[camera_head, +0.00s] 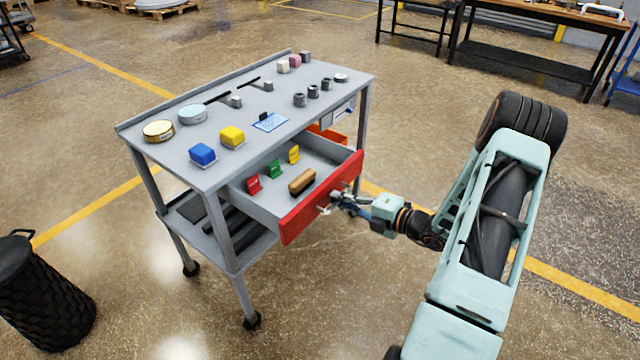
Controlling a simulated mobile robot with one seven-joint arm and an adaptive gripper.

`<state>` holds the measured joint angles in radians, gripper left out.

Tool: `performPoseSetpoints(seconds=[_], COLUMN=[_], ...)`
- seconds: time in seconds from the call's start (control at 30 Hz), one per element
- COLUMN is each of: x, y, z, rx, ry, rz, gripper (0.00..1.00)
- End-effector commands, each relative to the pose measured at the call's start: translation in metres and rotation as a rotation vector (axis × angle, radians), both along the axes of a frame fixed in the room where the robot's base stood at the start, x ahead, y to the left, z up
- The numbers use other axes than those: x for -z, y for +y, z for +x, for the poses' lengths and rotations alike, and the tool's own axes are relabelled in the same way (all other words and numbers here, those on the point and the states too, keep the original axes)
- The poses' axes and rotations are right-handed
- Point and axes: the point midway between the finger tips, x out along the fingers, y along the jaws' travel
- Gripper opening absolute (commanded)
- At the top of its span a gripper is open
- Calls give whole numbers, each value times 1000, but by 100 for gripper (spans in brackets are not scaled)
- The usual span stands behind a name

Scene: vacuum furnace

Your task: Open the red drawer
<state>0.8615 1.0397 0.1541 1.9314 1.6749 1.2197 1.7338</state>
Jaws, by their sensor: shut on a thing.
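The red drawer (308,212) belongs to a grey metal cart and is pulled out towards the right. Inside it lie a red piece (253,185), a green piece (275,170), a yellow piece (294,154) and a brown block (302,181). My gripper (338,202) is at the middle of the red front panel, shut on the drawer's handle. The handle is mostly hidden by the fingers.
The cart top (255,150) carries blue and yellow blocks, round tins and several small grey parts. A black bin (38,295) stands at the lower left. Workbenches (530,50) stand at the back right. The floor right of the drawer holds my arm.

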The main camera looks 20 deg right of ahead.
Motion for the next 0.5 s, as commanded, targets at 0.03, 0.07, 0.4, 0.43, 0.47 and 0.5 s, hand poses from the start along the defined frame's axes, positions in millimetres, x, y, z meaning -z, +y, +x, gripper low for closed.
performPoseSetpoints(seconds=[0.03, 0.07, 0.4, 0.43, 0.47, 0.5], x=[-2, -2, -1, -1, -1, 0], y=[-6, -9, -26, -26, -27, -27], z=[-8, -12, -36, -36, -37, -38], rx=[1, 2, -1, -1, -1, -1], ry=[1, 0, -2, -2, -2, -2], rz=[1, 2, 1, 1, 1, 1], gripper=[0, 0, 0, 0, 0, 0])
